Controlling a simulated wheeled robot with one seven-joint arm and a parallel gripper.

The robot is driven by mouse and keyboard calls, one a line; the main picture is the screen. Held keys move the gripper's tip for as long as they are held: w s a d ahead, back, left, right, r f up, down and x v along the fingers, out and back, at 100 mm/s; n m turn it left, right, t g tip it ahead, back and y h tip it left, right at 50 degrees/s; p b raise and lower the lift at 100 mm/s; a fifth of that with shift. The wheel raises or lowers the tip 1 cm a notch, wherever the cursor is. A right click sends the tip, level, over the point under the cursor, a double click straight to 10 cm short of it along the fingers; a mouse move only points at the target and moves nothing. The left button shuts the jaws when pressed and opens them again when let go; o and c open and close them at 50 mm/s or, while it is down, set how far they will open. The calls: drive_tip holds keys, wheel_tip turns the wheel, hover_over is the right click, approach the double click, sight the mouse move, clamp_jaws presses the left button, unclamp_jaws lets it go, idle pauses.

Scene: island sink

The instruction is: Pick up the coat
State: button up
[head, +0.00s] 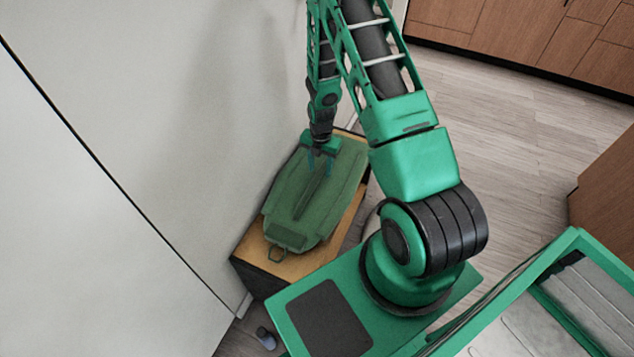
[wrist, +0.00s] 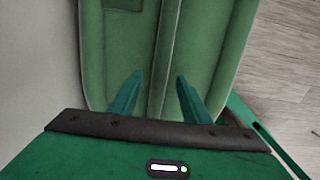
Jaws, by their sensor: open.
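A green coat (head: 292,203) lies flat and folded on top of a low wooden cabinet, with a small loop at its near end. In the wrist view the coat (wrist: 220,50) fills most of the upper picture, with a raised seam running down its middle. My gripper (head: 320,158) is over the far part of the coat, pointing down. In the wrist view the two teal fingers of my gripper (wrist: 158,100) are apart, one on each side of the seam. I cannot tell whether the fingertips touch the cloth.
The low cabinet (head: 246,253) stands against a pale wall (head: 130,150) on the left. A small dark object (head: 266,338) lies on the floor near the front. Wooden cabinets (head: 520,35) stand at the back right, with open wooden floor (head: 520,130) before them.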

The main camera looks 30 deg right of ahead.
drive_tip(key=shift+f, duration=0.7)
clamp_jaws()
